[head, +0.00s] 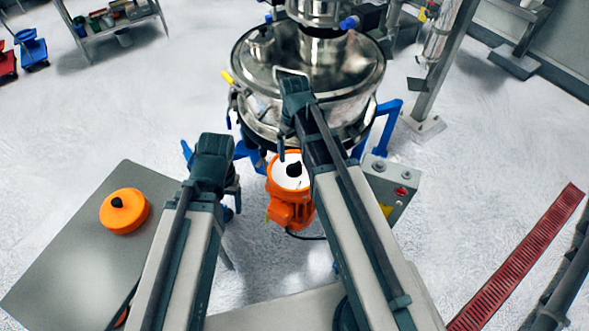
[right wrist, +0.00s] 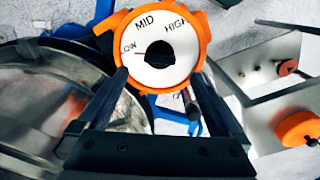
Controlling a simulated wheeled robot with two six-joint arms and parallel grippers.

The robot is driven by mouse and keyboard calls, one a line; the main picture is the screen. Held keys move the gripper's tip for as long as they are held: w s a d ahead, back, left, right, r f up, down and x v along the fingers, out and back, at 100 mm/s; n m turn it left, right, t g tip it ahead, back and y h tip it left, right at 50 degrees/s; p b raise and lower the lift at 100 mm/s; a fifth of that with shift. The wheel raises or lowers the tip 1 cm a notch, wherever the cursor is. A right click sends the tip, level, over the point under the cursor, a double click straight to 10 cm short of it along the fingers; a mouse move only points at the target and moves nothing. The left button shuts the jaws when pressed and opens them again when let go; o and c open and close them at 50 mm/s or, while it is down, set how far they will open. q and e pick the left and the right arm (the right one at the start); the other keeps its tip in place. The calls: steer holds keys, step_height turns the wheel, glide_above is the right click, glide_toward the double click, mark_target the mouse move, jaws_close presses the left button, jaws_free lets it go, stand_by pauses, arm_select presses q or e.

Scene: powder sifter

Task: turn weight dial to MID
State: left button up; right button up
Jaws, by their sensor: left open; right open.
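The weight dial (right wrist: 183,63) has a white face in an orange housing, with LOW, MID and HIGH printed on it. Its black knob (right wrist: 160,54) is in the middle, and a thin red mark points left, at about LOW. In the head view the dial (head: 290,182) is on the orange motor (head: 292,211) below the steel sifter. My right gripper (right wrist: 160,84) is open above the dial, one finger on each side of the knob with a gap, apparently not touching it. My left gripper (head: 231,190) is left of the motor; its fingertips are hard to see.
The steel sifter drum (head: 300,105) stands just behind the dial on a blue frame (head: 387,122). A grey control box (head: 392,188) is right of the motor. An orange disc (head: 125,211) with a black knob lies on the grey table (head: 70,262) at left.

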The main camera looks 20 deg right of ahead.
mark_target(294, 166)
step_height(294, 166, down, 8)
steer(key=b, duration=0.6)
steer(key=shift+r, duration=0.25)
steer(key=shift+c, duration=0.3)
steer(key=c, duration=1.3)
steer(key=shift+m, duration=0.3)
steer(key=m, duration=0.5)
steer(key=shift+a+m, duration=0.1)
steer(key=shift+m, duration=0.2)
steer(key=m, duration=0.5)
steer(key=shift+m, duration=0.4)
